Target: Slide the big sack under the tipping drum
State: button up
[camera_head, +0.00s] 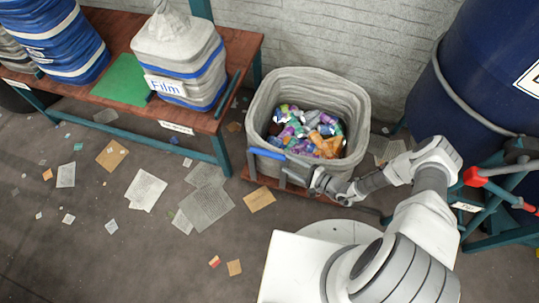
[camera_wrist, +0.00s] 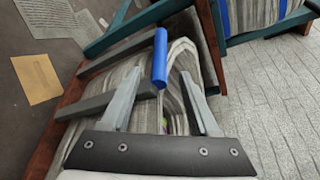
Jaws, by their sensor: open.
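The big sack (camera_head: 355,95) is an open grey striped bag filled with crumpled colourful wrappers. It stands upright on a low reddish-brown wooden base (camera_head: 262,192) near the wall. A blue bar on grey arms, the handle (camera_head: 266,154), is at its near left side. The tipping drum (camera_head: 475,65) is a large dark blue cylinder at the right, beside the sack and apart from it. My gripper (camera_head: 300,174) is open at the sack's near side, close to the handle. In the wrist view the handle (camera_wrist: 160,57) shows near the open fingertips (camera_wrist: 161,74), with the sack (camera_wrist: 185,52) behind; contact is unclear.
A wooden bench (camera_head: 225,62) with a sack labelled Film (camera_head: 180,50), a blue striped sack (camera_head: 50,40) and a green mat (camera_head: 120,80) stands left. A red-tipped lever (camera_head: 475,177) and teal frame are below the drum. Paper scraps litter the floor.

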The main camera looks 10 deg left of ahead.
aim_at(270, 154)
jog(key=b+x, duration=0.2)
jog(key=x, duration=0.8)
jog(key=shift+c, duration=0.2)
grip_shut()
jog(key=shift+d, duration=0.1)
dwell(0.9)
